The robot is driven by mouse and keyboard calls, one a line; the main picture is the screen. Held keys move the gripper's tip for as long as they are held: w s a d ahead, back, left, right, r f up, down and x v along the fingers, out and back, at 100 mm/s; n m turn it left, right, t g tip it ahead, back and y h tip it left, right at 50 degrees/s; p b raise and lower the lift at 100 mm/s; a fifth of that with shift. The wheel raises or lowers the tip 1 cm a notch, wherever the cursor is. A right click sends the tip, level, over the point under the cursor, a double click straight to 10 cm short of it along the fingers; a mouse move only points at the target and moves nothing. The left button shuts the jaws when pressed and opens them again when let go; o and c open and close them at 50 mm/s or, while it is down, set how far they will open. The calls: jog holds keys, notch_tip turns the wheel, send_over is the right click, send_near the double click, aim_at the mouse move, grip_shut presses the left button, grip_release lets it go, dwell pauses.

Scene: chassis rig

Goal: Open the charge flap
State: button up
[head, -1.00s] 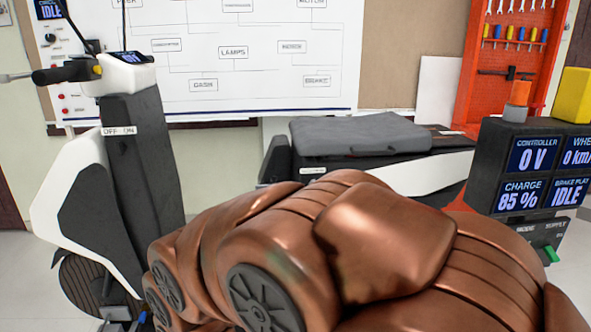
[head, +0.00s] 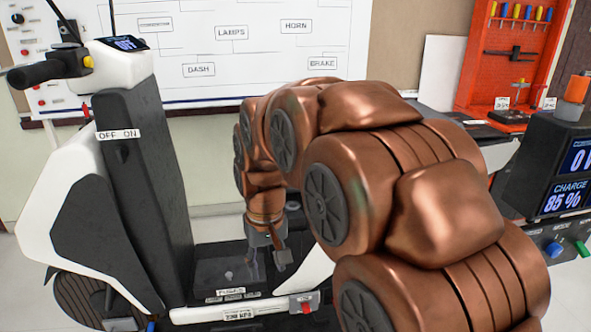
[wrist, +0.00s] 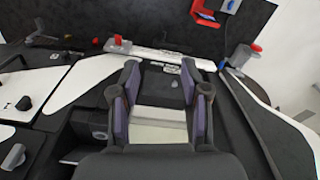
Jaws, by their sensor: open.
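My gripper (head: 268,264) points down over the dark footboard area of the scooter chassis, with its fingers apart. In the wrist view its two purple-padded fingers (wrist: 160,75) stand apart with nothing held between them. Below and between them are a dark panel with a small knob and a pale flat panel (wrist: 160,125). I cannot single out the charge flap with certainty in either view. The scooter's front column (head: 150,190) is dark with white side panels and an OFF ON label. My arm hides part of the chassis.
A red lever (head: 305,303) and a FUSES label (head: 231,292) are on the near side of the footboard. The display console (head: 565,175) stands at the right. A white diagram board (head: 200,45) and an orange tool rack (head: 505,65) are behind.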

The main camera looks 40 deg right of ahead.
jog(key=w+d+r+m+t+p, duration=0.1)
jog(key=w+d+r, duration=0.2)
jog(key=w+d, duration=0.3)
jog(key=w+d+r+m+t+h+p, duration=0.1)
jog(key=w+d+r, duration=0.2)
jog(key=w+d, duration=0.3)
jog(key=w+d+r+m+t+h+p, duration=0.1)
jog(key=w+d+r, duration=0.3)
jog(key=w+d, duration=0.3)
jog(key=shift+d+t, duration=0.4)
jog(key=shift+d, duration=0.95)
jog(key=shift+p+x, duration=0.35)
jog(key=shift+x, duration=3.3)
jog(key=shift+s, duration=0.1)
grip_shut()
